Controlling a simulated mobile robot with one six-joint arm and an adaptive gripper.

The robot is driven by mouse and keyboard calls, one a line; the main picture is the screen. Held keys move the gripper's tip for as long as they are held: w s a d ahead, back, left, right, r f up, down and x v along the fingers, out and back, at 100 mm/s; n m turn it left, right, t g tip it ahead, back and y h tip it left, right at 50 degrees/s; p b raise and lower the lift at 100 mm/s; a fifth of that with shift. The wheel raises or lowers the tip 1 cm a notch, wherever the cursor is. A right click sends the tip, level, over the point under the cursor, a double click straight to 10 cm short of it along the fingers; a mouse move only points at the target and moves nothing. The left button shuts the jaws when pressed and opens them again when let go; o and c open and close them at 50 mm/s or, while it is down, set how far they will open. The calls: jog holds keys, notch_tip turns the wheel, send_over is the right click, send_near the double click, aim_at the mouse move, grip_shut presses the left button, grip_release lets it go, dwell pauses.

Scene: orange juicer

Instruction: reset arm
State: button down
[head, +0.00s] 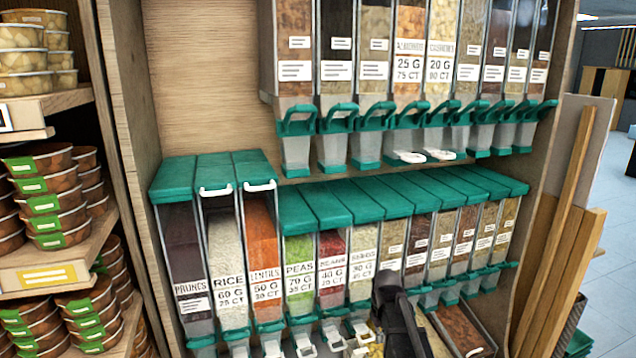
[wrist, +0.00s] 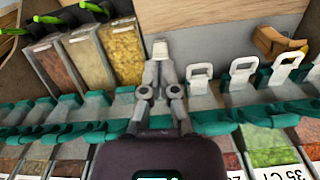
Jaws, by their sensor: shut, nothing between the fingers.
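My gripper (wrist: 160,50) is shut and empty in the wrist view, with its grey fingers together. It is in front of the row of teal dispenser spouts (wrist: 68,110). In the head view a dark part of my arm (head: 398,315) rises at the bottom, in front of the lower dispensers. The fingertips cannot be made out there. Whether the fingers touch a spout cannot be told.
Lower dispensers (head: 297,255) and upper dispensers (head: 408,60) fill the wooden shelf. White handles (wrist: 243,70) stick out right of the gripper. Open bins (wrist: 122,50) lie to its left. Stacked tubs (head: 50,190) stand at left, wooden boards (head: 560,240) at right.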

jog(key=s+f+m+b, duration=0.2)
jog(key=s+f+b, duration=0.9)
jog(key=s+f, duration=0.2)
jog(key=shift+s+a+b, duration=0.3)
jog(key=shift+s+b, duration=0.05)
jog(key=shift+s, duration=0.6)
